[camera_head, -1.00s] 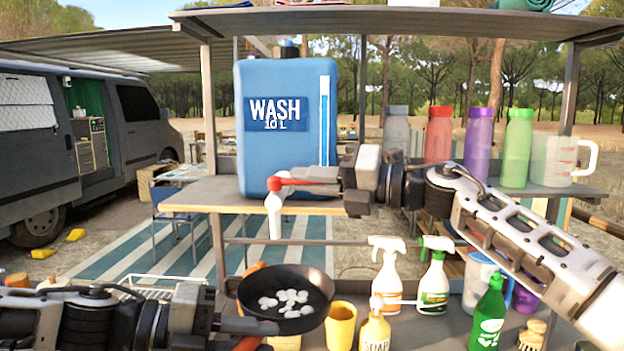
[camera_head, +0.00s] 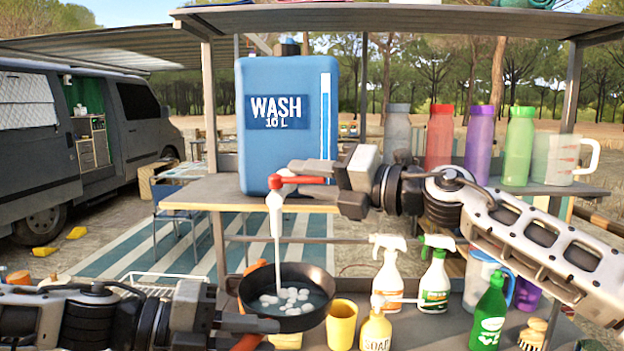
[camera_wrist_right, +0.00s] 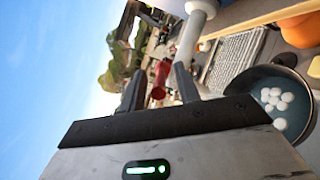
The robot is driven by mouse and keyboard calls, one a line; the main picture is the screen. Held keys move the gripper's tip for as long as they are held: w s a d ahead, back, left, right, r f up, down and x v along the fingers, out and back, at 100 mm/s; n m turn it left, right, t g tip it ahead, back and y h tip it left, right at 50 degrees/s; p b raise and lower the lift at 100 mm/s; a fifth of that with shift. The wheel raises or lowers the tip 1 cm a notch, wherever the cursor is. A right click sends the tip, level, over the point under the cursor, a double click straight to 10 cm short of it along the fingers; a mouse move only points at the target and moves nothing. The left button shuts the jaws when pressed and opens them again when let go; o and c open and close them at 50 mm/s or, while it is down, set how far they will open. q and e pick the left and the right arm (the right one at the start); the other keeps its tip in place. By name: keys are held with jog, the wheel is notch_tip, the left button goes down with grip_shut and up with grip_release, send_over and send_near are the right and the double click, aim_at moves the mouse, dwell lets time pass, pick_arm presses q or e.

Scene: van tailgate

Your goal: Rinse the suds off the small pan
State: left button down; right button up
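The small dark pan (camera_head: 315,318) is held above the counter, with several white suds blobs (camera_head: 285,298) in bluish water. In the right wrist view the pan (camera_wrist_right: 303,88) is at the right. My left gripper (camera_head: 252,324) seems shut on the pan at its left side; the exact contact is hidden. A white water stream (camera_head: 278,245) falls from the tap (camera_head: 274,202) of the blue wash tank (camera_head: 283,150) into the pan. My right gripper (camera_head: 312,180) is at the red tap lever (camera_head: 300,180). In its wrist view its fingers stand apart with red (camera_wrist_right: 160,80) between them.
A yellow cup (camera_head: 341,325), a soap bottle (camera_head: 375,332), spray bottles (camera_head: 386,270) and a green bottle (camera_head: 488,315) stand right of the pan. A wire rack (camera_head: 160,282) is behind my left arm. Several coloured bottles (camera_head: 478,148) line the shelf.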

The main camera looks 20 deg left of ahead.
jog(key=s+d, duration=0.2)
jog(key=d, duration=0.9)
jog(key=shift+d, duration=0.4)
jog(key=shift+s, duration=0.1)
grip_shut()
jog(key=s+f+m, duration=0.2)
jog(key=s+m, duration=0.3)
jog(key=s, duration=0.1)
jog(key=w+a+r, duration=0.1)
jog(key=w+a, duration=0.4)
jog(key=a, duration=0.4)
jog(key=shift+w+r+t+y, duration=0.25)
jog(key=shift+w+t+y, duration=0.05)
jog(key=shift+t, duration=0.1)
